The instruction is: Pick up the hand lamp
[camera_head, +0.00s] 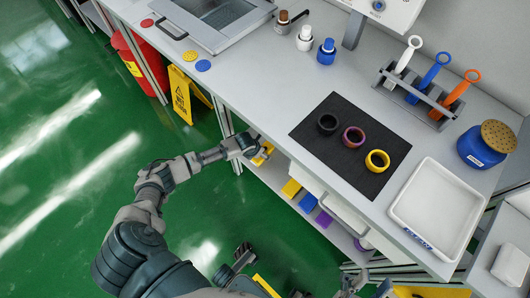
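I cannot make out a hand lamp for certain. A small yellow object (260,159) shows at the bench's front edge, partly hidden by my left gripper and the bench; I cannot tell whether it is the lamp. My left gripper (256,147) is at the end of the arm from the left, right beside this object and partly overlapping it. Its fingers are too small to tell open from shut. My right gripper (354,284) seems to show at the bottom edge, cut off and small, with its finger state unclear.
A black mat (310,145) with black, purple and yellow rings lies on the bench beside a white tray (396,207). A tool rack (440,102) and blue jar (480,153) stand behind. Yellow, blue and purple bins (308,203) sit below.

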